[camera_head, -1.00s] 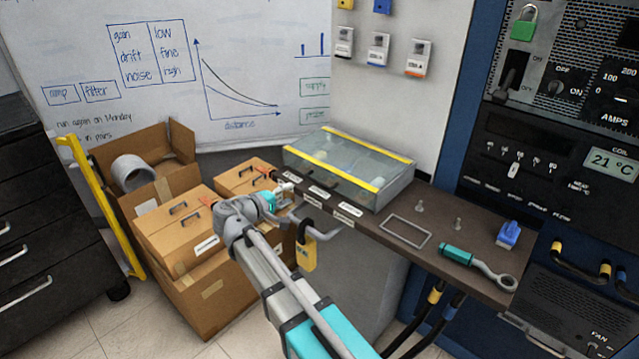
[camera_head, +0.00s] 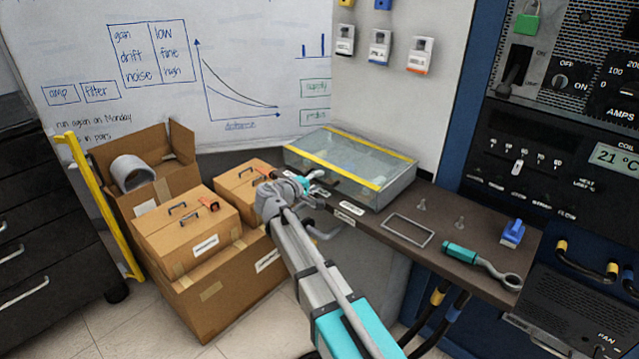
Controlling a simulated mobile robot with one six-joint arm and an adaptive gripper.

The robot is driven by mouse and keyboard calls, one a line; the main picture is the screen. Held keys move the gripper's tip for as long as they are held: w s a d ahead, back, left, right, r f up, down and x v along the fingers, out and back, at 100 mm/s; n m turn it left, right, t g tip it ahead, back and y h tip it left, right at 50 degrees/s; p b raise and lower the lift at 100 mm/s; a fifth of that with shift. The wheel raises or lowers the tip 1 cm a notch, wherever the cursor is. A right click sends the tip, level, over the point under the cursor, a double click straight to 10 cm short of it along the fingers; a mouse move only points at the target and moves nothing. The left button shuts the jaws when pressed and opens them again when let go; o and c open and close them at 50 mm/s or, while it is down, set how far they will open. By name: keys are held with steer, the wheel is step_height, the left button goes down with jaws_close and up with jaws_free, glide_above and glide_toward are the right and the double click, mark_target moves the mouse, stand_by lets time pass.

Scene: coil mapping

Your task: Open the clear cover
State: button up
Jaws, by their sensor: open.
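The clear cover (camera_head: 345,167) is a see-through box top with yellow strips along its edges. It lies shut over the case at the back left of the brown bench. Small pale items show dimly through it. My gripper (camera_head: 318,186) is at the bench's left end, just off the near left corner of the case. My wrist hides part of it, and its fingers look small here. It is open, with nothing seen in it. I cannot tell whether it touches the case.
The bench (camera_head: 450,243) carries a grey rectangular frame (camera_head: 407,231), two small metal pegs, a blue clip-like part (camera_head: 512,233) and a teal-handled wrench (camera_head: 481,264). Cardboard boxes (camera_head: 192,240) stand left of my arm. The dark instrument rack (camera_head: 560,150) rises at the right.

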steer(key=shift+w+d, duration=0.15)
steer(key=shift+w, duration=0.1)
jaws_close()
stand_by(0.3)
